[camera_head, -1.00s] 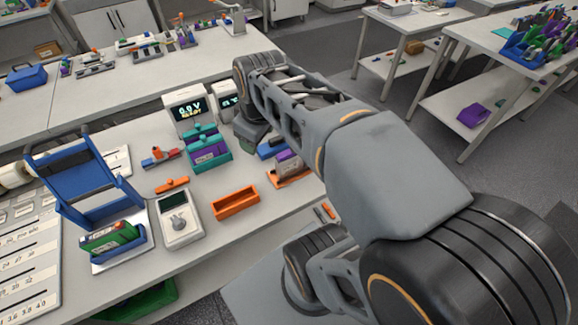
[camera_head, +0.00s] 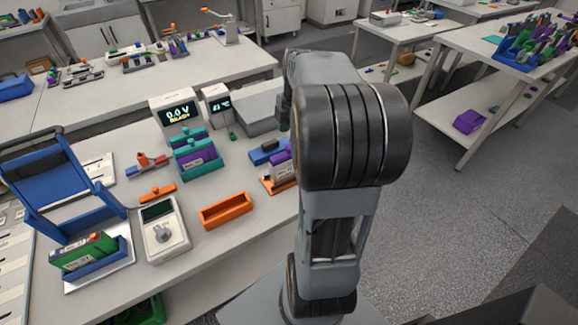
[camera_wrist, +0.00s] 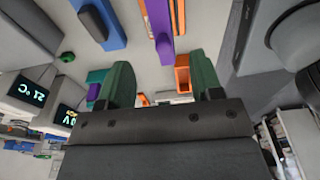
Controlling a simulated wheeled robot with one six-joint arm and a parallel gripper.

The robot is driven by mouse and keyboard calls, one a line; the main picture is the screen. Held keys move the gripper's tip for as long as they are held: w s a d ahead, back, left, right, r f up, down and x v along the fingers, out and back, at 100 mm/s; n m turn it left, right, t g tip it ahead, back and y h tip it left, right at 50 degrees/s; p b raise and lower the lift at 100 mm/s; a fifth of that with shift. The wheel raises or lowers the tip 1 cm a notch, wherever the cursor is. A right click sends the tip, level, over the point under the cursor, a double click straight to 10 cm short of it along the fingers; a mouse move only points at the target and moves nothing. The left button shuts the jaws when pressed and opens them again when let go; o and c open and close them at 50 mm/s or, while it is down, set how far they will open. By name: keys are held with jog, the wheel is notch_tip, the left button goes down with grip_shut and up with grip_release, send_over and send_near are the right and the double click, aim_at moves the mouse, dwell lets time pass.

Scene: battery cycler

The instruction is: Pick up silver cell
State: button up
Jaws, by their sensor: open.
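I cannot make out a clearly silver cell in either view. A purple cell with a pale grey face (camera_head: 283,170) stands in an orange holder at the right of the bench, partly covered by my arm. A purple piece with orange beside it (camera_wrist: 162,28) shows at the top of the wrist view. Another purple cell (camera_head: 197,157) sits in a teal holder, and a green cell (camera_head: 85,252) sits in a blue holder at the front left. My gripper (camera_wrist: 161,84) has two green fingers, spread apart with nothing between them. My arm mostly hides it in the head view.
An empty orange tray (camera_head: 226,211) and a white meter (camera_head: 163,232) stand at the bench front. A blue rack (camera_head: 50,190) rises at left. A display unit (camera_head: 178,115) and grey box (camera_head: 248,119) stand behind. A blue block (camera_head: 264,153) lies near the orange holder.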

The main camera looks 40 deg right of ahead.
aim_at(290, 152)
jog(key=shift+s+a+f+p, duration=0.1)
jog(key=shift+a+f+p, duration=0.1)
jog(key=shift+f, duration=1.9)
jog(key=shift+a+f+p, duration=0.1)
jog(key=shift+a+f, duration=0.1)
jog(key=shift+f, duration=1.9)
grip_shut()
jog(key=shift+r, duration=0.1)
